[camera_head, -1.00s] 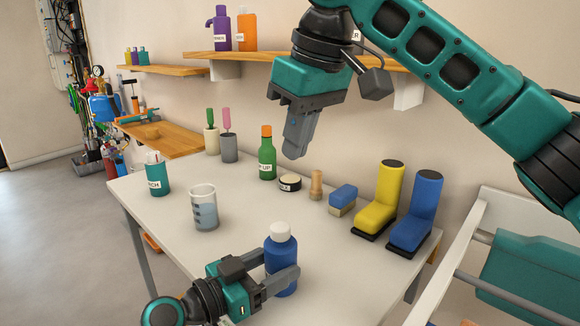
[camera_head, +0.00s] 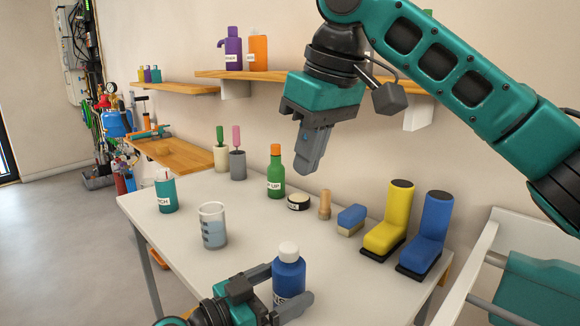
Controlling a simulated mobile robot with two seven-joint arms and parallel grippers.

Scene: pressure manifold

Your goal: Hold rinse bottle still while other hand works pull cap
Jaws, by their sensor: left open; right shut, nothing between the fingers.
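The rinse bottle appears to be the blue bottle with a white cap (camera_head: 289,273), upright near the front of the white table; its label is partly hidden. My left gripper (camera_head: 290,287) is open, with a finger on either side of this bottle. I cannot tell whether the fingers touch it. The white cap is on top of the bottle. My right gripper (camera_head: 310,150) is shut and empty, pointing down high above the back of the table, well away from the cap.
On the table (camera_head: 185,232) stand a beaker (camera_head: 212,228), a teal container (camera_head: 166,194), a green bottle (camera_head: 275,175), a black tin (camera_head: 298,202), a blue brush (camera_head: 351,218), and yellow (camera_head: 390,220) and blue (camera_head: 426,235) upright tools. Shelves line the wall behind.

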